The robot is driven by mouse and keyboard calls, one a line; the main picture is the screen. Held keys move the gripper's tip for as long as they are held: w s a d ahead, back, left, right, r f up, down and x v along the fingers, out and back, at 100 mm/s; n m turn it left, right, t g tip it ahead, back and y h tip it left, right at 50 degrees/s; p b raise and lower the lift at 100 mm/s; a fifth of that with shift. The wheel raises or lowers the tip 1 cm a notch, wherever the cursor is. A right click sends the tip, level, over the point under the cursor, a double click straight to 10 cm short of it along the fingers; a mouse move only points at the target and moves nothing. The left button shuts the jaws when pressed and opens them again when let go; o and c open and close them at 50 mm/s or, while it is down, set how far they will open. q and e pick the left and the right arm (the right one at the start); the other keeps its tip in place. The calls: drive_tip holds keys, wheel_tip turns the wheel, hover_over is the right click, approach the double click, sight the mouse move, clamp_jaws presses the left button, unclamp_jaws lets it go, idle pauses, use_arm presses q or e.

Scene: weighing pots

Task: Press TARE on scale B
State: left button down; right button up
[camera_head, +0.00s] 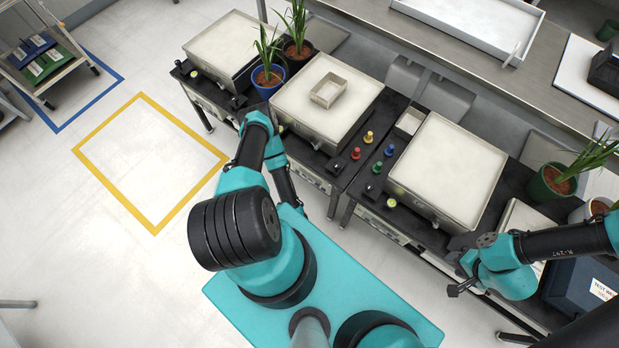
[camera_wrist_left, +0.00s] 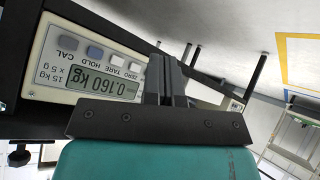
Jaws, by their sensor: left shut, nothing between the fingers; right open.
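The middle scale (camera_head: 299,119) carries a small open box (camera_head: 327,91) on its pan. I cannot read a letter B on any scale. In the left wrist view, a scale panel (camera_wrist_left: 43,83) appears upside down. Its display (camera_wrist_left: 113,88) reads 0.160 kg. The button labelled TARE (camera_wrist_left: 116,60) is in a row with other buttons, one of them blue. My left gripper (camera_wrist_left: 170,62) is shut and empty, with its fingers beside the panel's button row; I cannot tell whether it touches. My right gripper (camera_head: 458,268) is open and empty in front of the right scale (camera_head: 448,170).
Another scale (camera_head: 222,48) stands at the upper left. Potted plants (camera_head: 268,76) stand between it and the middle scale. Several coloured knobbed pieces (camera_head: 369,137) stand between the middle and right scales. A blue case (camera_head: 575,290) is near my right arm.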

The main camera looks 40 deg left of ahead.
use_arm(q)
drive_tip(key=w, duration=0.8)
drive_tip(key=shift+a, duration=0.3)
drive_tip(key=shift+w, duration=0.15)
idle(1.7)
drive_tip(key=shift+w, duration=0.35)
drive_tip(key=shift+w, duration=0.45)
idle(0.7)
drive_tip(key=shift+s, duration=0.85)
drive_tip(key=shift+s+d, duration=0.2)
drive_tip(key=shift+s, duration=2.3)
